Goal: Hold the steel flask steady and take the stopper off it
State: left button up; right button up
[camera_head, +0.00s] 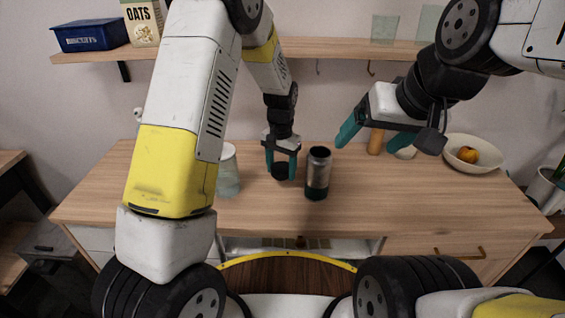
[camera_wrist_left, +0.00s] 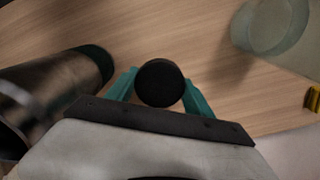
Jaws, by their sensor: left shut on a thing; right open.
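The steel flask (camera_head: 317,174) stands upright on the wooden table, with its dark mouth open at the top. It also shows at the left of the left wrist view (camera_wrist_left: 60,88). My left gripper (camera_head: 281,168) is shut on the black round stopper (camera_head: 281,171), left of the flask and apart from it. The stopper sits between the teal fingers in the left wrist view (camera_wrist_left: 159,82). I cannot tell whether the stopper touches the table. My right gripper (camera_head: 375,138) is open and empty, above and to the right of the flask.
A glass jar (camera_head: 228,172) stands left of my left gripper. A bowl (camera_head: 486,160) with an orange fruit (camera_head: 467,155) is at the right, and a wooden cylinder (camera_head: 375,141) stands behind my right gripper. A shelf (camera_head: 190,52) runs above. The table front is clear.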

aim_at(281, 177)
pick_arm(q)
jog(key=shift+w+f, duration=0.1)
jog(key=shift+w, duration=0.1)
jog(key=shift+f, duration=1.7)
jog(key=o, duration=1.5)
jog(key=shift+f, duration=0.15)
jog(key=shift+o, duration=0.2)
